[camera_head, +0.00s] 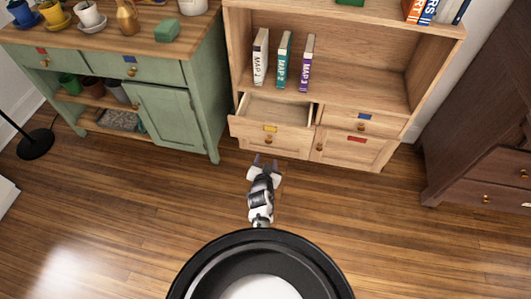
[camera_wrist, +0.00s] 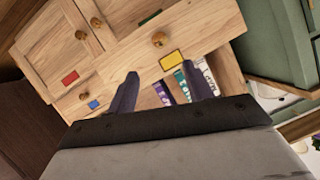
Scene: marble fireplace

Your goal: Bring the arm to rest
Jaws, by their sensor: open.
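My gripper (camera_head: 265,163) is in front of the light wooden bookcase (camera_head: 375,80), just before its lower left drawer. Its two dark fingers are spread apart, with nothing between them. In the wrist view my gripper (camera_wrist: 165,88) shows the same spread fingers, with the cabinet fronts beyond. The drawer with the yellow label (camera_head: 270,129) is pulled partly open and looks empty inside from the head view. That yellow label also shows in the wrist view (camera_wrist: 183,56). I cannot tell whether a fingertip touches the drawer front.
Three upright books, among them a teal one (camera_head: 283,60), stand on the shelf above. A blue-labelled drawer (camera_head: 364,115) and a red-labelled door (camera_head: 355,147) look shut. A green cabinet (camera_head: 165,115) stands left, a dark cabinet (camera_head: 490,165) right. Wooden floor (camera_head: 120,205) is clear around me.

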